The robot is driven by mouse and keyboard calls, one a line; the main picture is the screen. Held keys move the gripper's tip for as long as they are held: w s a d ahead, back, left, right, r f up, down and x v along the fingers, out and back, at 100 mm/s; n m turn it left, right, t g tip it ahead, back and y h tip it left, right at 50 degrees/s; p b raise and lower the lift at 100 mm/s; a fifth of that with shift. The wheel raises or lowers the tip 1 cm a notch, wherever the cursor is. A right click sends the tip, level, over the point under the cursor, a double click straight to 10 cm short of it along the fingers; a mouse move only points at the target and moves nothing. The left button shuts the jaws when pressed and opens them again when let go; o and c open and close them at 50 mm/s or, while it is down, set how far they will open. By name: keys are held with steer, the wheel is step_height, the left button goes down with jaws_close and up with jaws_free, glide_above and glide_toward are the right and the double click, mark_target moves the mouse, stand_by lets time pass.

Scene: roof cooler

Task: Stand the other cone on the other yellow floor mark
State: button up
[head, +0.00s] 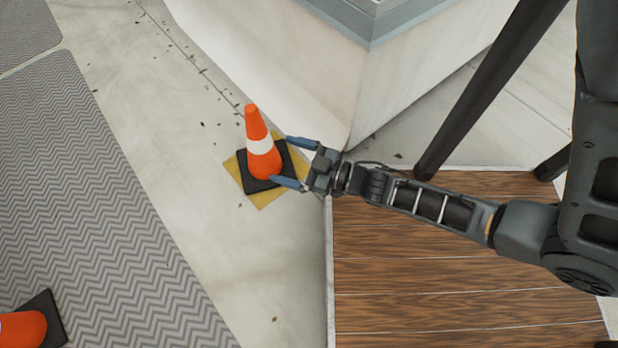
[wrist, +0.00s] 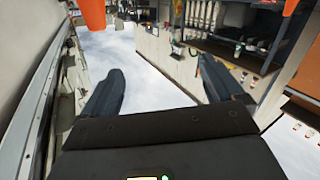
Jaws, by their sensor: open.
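An orange cone (head: 257,125) with a white band and a black square base (head: 252,183) stands upright on a yellow floor mark (head: 234,169). The mark's corners show around the base. My gripper (head: 280,160) is open and empty just right of this cone, its fingers pointing towards it; I cannot tell whether they touch it. A second orange cone (head: 22,328) with a black base is cut off at the lower left corner of the head view. The wrist view shows my open gripper (wrist: 160,88). No second yellow mark shows.
A grey zigzag-patterned mat (head: 110,235) covers the left floor. A pale wall block (head: 300,75) rises behind the standing cone. Brown wooden decking (head: 440,290) lies at the right, near a dark slanted post (head: 480,90). Bare concrete (head: 265,270) in front is clear.

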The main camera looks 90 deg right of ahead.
steer(key=s+a+r+n+y, duration=0.1)
steer(key=s+a+r+y, duration=0.1)
steer(key=a+r, duration=0.7)
steer(key=s+a+r+n+g+y, duration=0.1)
steer(key=s+a+r+y, duration=0.1)
steer(key=a+r, duration=0.6)
step_height(320, 180, up, 6)
steer(key=shift+s+a+y, duration=0.35)
steer(key=shift+y, duration=0.55)
steer(key=shift+r, duration=0.1)
step_height(320, 180, up, 32)
steer(key=p, duration=3.2)
steer(key=shift+r, duration=0.1)
